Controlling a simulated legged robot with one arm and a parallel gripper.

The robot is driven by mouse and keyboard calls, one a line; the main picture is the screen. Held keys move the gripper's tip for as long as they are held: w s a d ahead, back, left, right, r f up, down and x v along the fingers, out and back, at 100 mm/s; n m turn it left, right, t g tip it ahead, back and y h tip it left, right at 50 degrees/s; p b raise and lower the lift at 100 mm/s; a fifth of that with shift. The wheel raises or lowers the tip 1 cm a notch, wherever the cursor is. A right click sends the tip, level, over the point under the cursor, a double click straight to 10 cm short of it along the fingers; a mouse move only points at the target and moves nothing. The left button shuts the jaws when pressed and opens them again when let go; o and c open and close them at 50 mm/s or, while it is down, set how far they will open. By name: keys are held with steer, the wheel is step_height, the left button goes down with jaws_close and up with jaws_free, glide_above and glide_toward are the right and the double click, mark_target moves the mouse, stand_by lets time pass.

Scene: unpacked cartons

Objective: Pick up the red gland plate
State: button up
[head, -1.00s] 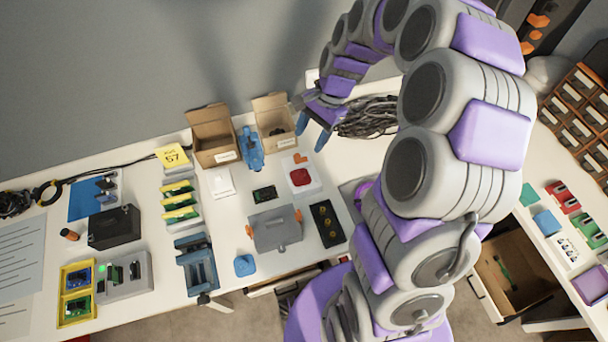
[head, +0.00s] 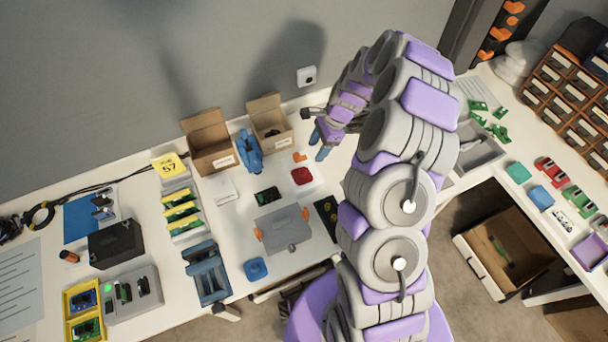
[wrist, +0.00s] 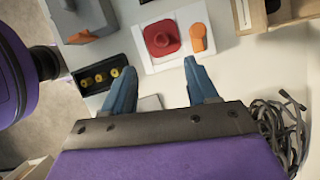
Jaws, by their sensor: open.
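The red gland plate (head: 302,176) lies on a white sheet or tray (head: 316,187) on the bench, with a small orange piece (head: 299,157) beside it. In the wrist view the red plate (wrist: 162,38) has a raised round middle, and the orange piece (wrist: 197,38) is to its right. My gripper (head: 322,144) is above the bench, just to the right of the red plate in the head view. In the wrist view its two blue fingers (wrist: 160,82) are apart with nothing between them, and the red plate is beyond their tips.
A grey box (head: 284,229) with orange side clips and a black block with yellow rings (wrist: 100,77) stand near the plate. Two open cartons (head: 207,140) and a blue tool (head: 249,152) are behind. Black cables (wrist: 282,130) lie near my gripper.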

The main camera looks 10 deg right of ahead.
glide_above(304, 169)
steer(key=d, duration=0.1)
step_height(304, 169, down, 4)
steer(key=shift+d+f+b, duration=0.15)
steer(key=shift+f+b, duration=0.1)
steer(key=shift+b, duration=0.15)
steer(key=shift+f, duration=0.3)
steer(key=shift+d+f, duration=0.3)
steer(key=shift+d, duration=0.25)
steer(key=shift+d+f, duration=0.1)
steer(key=shift+f, duration=0.2)
steer(key=b+x, duration=0.1)
steer(key=x, duration=0.1)
steer(key=a+x, duration=0.1)
steer(key=x, duration=0.2)
steer(key=shift+w+r+b, duration=0.15)
steer(key=shift+b, duration=0.25)
steer(key=shift+d+r, duration=0.1)
steer(key=shift+d, duration=0.6)
steer(key=c, duration=0.5)
steer(key=shift+a, duration=0.5)
jaws_close()
